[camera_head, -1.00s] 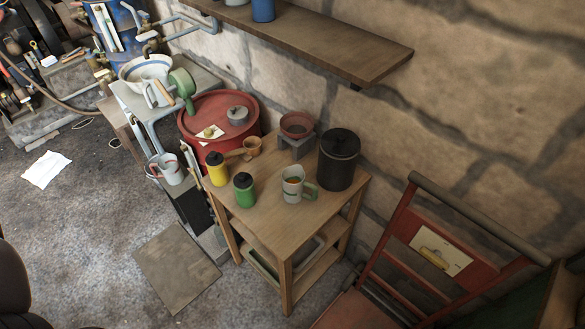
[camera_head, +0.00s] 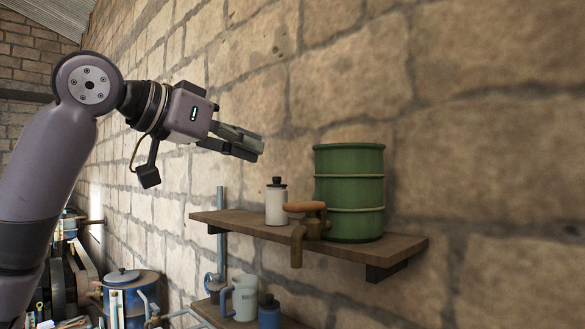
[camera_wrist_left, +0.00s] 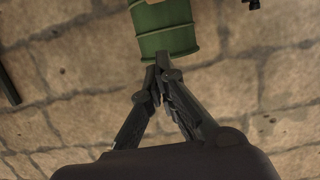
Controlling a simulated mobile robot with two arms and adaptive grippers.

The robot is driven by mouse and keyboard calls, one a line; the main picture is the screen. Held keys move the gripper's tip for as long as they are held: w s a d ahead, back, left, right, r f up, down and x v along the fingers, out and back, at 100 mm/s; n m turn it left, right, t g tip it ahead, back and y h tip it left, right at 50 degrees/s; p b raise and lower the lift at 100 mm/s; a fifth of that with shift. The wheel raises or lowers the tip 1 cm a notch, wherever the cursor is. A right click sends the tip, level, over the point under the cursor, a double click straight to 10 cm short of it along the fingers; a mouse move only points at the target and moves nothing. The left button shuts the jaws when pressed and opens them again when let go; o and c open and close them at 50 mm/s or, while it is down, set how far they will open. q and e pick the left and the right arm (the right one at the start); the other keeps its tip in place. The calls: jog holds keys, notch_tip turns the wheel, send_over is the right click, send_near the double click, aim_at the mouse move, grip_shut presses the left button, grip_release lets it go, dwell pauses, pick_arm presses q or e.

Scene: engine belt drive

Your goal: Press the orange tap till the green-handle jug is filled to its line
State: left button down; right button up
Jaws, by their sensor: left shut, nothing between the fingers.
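A green ribbed drum (camera_head: 350,185) stands on the upper wall shelf. A brown tap (camera_head: 298,240) with an orange-brown handle (camera_head: 305,206) is at its front, its spout hanging over the shelf edge. My left gripper (camera_head: 258,147) is in the air above the shelf, up and left of the tap, apart from it. It is shut and empty. In the left wrist view the fingertips (camera_wrist_left: 161,72) meet in front of the lower part of the green drum (camera_wrist_left: 165,32). The green-handle jug is not in view now. My right gripper is not in view.
A white canister (camera_head: 276,204) with a black lid stands left of the tap on the shelf (camera_head: 400,243). Below are a grey jug (camera_head: 243,298), a blue container (camera_head: 269,314) and a blue drum (camera_head: 131,290). The stone wall lies close behind.

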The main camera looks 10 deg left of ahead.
pick_arm(q)
jog(key=shift+a, duration=0.15)
jog(key=p, duration=0.5)
send_over(292, 204)
jog(key=f, duration=0.2)
notch_tip(292, 204, down, 3)
jog(key=shift+f+p, duration=0.15)
jog(key=shift+p, duration=0.25)
jog(key=shift+s+a+f, duration=0.15)
jog(key=shift+f, duration=0.45)
